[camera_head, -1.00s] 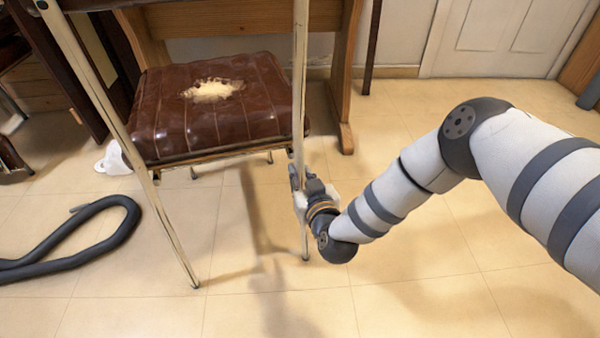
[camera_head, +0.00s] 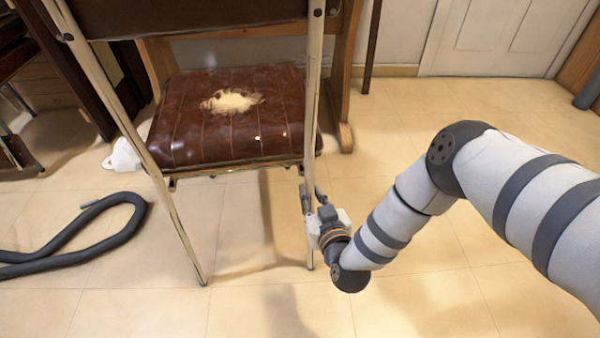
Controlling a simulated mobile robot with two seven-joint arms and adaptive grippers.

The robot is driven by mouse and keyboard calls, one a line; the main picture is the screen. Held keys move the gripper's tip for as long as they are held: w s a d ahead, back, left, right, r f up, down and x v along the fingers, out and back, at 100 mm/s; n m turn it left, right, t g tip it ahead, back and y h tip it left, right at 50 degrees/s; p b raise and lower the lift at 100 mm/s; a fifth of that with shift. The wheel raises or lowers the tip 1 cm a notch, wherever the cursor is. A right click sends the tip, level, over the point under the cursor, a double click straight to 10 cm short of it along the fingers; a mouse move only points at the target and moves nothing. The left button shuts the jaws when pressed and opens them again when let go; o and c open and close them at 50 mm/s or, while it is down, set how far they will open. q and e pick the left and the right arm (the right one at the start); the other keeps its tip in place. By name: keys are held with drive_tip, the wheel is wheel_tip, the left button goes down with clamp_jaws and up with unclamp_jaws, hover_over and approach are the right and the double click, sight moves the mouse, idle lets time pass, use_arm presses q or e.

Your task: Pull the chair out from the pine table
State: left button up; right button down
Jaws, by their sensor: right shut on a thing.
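The chair (camera_head: 188,125) has a cracked brown padded seat with a torn pale patch, pale metal legs and a dark backrest cut by the top edge. It stands upright with its back towards me. The pine table (camera_head: 343,70) shows as wooden supports behind the chair; its top is out of view. My right gripper (camera_head: 309,203) is shut on the chair's right near leg, below seat height. The fingers are partly hidden by the gripper body. My left gripper is not in view.
A grey hose (camera_head: 100,245) lies looped on the tiled floor at the left. A white crumpled thing (camera_head: 122,158) lies beside the chair. Dark wooden furniture stands at the far left. A white door (camera_head: 500,35) is at the back right. The floor in front is clear.

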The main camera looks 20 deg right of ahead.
drive_tip(key=s+p, duration=0.3)
drive_tip(key=s, duration=0.3)
drive_tip(key=shift+d+f, duration=0.2)
drive_tip(key=shift+d, duration=0.05)
drive_tip(key=c, duration=1.2)
unclamp_jaws()
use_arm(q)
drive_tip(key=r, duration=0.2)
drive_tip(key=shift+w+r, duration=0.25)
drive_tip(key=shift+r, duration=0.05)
use_arm(e)
drive_tip(key=shift+r, duration=0.1)
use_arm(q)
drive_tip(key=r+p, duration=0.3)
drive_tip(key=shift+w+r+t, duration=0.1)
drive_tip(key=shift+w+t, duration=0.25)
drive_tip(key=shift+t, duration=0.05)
use_arm(e)
drive_tip(key=s, duration=0.9)
drive_tip(key=shift+s+a, duration=0.4)
